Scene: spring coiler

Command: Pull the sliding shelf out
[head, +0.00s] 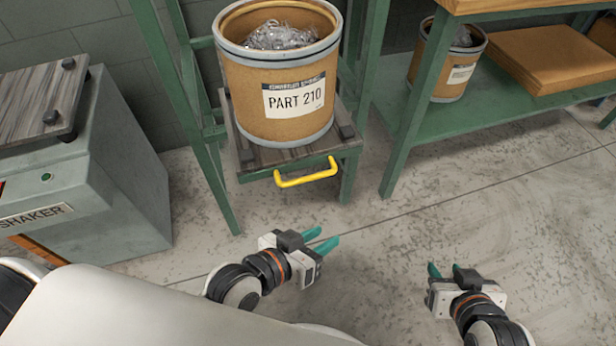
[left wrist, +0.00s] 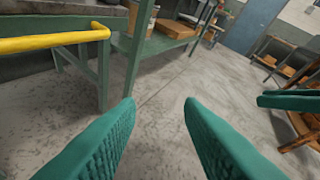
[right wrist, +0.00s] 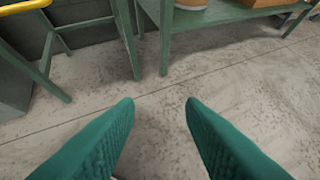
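The sliding shelf (head: 250,154) is a dark wooden board in a green metal frame, at the top centre of the head view. A yellow handle (head: 306,176) is fixed to its front edge; it also shows at the upper left of the left wrist view (left wrist: 55,42). A brown drum labelled PART 210 (head: 283,122) stands upright on the shelf. My left gripper (head: 323,241) is open and empty, in front of and below the handle, apart from it. My right gripper (head: 446,270) is open and empty over the floor, further right.
A grey shaker machine (head: 95,180) stands at the left. A green workbench (head: 455,118) with another drum (head: 448,72) and flat cardboard (head: 540,62) on its lower shelf stands at the right. The concrete floor (head: 400,230) in front of the shelf is clear.

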